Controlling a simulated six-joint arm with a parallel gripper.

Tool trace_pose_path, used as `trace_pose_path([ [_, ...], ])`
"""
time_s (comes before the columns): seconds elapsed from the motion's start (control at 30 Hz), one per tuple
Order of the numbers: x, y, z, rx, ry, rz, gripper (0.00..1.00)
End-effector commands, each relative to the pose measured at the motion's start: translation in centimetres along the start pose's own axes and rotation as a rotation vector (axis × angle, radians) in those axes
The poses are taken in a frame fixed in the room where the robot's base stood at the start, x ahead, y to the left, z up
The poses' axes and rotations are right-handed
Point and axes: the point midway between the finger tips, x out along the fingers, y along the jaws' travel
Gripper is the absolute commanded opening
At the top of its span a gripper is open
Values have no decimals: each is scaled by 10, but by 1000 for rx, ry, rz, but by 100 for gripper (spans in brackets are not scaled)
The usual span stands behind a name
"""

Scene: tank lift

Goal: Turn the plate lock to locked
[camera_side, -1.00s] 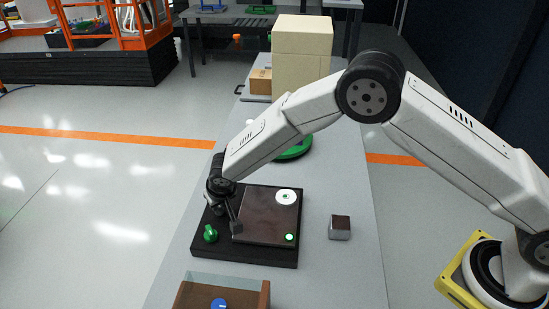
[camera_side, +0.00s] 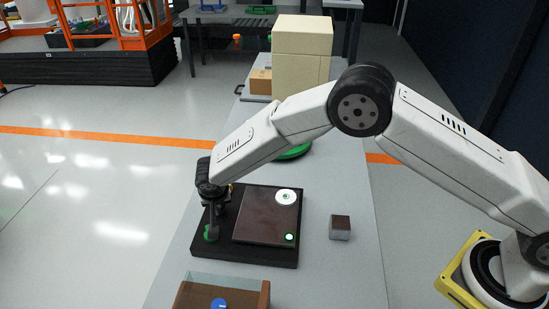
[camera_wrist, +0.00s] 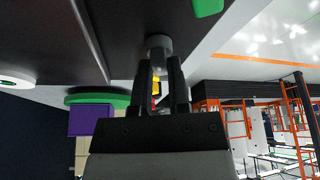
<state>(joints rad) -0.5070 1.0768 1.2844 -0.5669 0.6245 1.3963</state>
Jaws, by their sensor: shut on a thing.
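A black base (camera_side: 280,256) carries a dark brown plate (camera_side: 262,228) with a white disc (camera_side: 286,197) and a small green-ringed button (camera_side: 290,237). In the wrist view my gripper (camera_wrist: 160,55) points at the base and is shut on a short grey round knob (camera_wrist: 158,43). A green part (camera_wrist: 208,5) shows beside it at the top edge. A yellow and red piece (camera_wrist: 156,88) shows between the fingers. I cannot read the lock's position.
A small dark-topped block (camera_side: 340,228) stands on the table right of the base. A clear-walled brown box with a blue knob (camera_side: 218,304) is in front. A cream box (camera_side: 302,55) and a green disc (camera_side: 294,152) are behind. The table's right side (camera_side: 355,270) is mostly clear.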

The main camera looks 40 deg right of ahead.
Motion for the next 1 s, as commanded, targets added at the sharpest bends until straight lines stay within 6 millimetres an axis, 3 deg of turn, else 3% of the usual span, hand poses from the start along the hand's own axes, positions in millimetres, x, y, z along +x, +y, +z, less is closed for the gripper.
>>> trace_pose_path([
  [0.23,0,0,2,3,-3,2,0],
  [0.27,0,0,2,3,-3,2,27],
  [0.3,0,0,2,3,-3,2,40],
  [0.37,0,0,1,2,-3,2,56],
  [0.77,-2,0,0,1,-1,0,56],
  [1.0,-16,0,0,1,-1,0,56],
])
